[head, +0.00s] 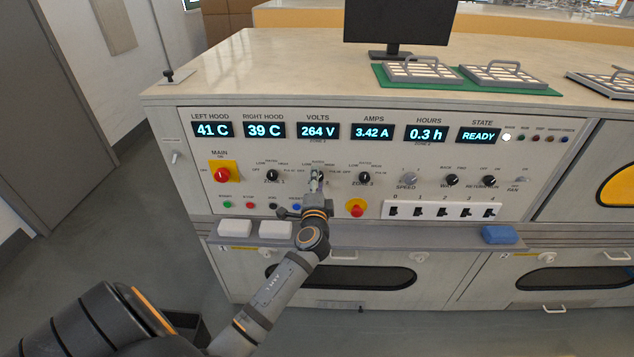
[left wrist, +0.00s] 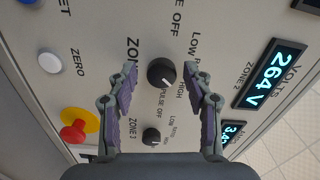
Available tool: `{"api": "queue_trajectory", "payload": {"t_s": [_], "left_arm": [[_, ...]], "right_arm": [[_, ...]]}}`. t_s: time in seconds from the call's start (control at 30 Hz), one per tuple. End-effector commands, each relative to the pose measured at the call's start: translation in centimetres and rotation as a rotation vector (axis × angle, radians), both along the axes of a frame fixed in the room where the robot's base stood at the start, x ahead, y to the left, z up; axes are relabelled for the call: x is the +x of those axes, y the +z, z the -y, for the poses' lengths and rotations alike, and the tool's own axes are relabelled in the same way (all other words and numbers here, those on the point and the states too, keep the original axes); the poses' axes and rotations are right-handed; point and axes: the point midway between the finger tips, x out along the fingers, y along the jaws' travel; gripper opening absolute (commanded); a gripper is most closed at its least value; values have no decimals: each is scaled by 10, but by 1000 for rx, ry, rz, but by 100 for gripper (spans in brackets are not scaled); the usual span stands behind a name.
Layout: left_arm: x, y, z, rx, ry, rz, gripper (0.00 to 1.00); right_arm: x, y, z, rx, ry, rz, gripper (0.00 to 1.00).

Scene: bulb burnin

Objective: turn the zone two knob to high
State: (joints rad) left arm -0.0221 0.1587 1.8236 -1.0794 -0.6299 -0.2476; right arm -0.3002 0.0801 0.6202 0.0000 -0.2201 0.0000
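The zone two knob (left wrist: 161,73) is a round black knob on the pale panel, in the middle of the left wrist view. Its white mark points to the lower right there, toward the word HIGH. My left gripper (left wrist: 160,67) is open, with one finger on each side of the knob and a visible gap to it on both sides. In the head view my left gripper (head: 316,182) is at the panel below the VOLTS display (head: 318,132) and mostly hides the knob. My right gripper is in neither view.
The zone 3 knob (left wrist: 151,137) is close by, with the zone 1 knob (head: 272,175) on the other side. A red emergency button (head: 355,209) sits low to the right. A ledge (head: 400,232) with white blocks and a blue block (head: 499,234) runs below the panel.

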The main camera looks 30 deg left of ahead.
Motion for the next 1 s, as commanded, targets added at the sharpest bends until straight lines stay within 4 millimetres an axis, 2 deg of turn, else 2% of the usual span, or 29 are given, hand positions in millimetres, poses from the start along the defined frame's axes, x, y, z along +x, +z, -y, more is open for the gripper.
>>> {"api": "queue_trajectory", "payload": {"t_s": [0.27, 0.37, 0.73, 0.9, 1.0], "left_arm": [[0, 1, 1, 0, -1, 2, 54], [-8, 0, 5, -1, -2, 1, 54], [-80, -1, 49, -6, 1, -1, 54], [-99, 0, 61, -3, 1, 1, 54], [-102, 1, 63, 0, 1, 1, 54]], "right_arm": [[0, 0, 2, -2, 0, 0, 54], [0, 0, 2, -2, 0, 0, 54], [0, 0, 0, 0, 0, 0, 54], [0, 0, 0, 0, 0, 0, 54], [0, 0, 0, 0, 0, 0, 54]]}}
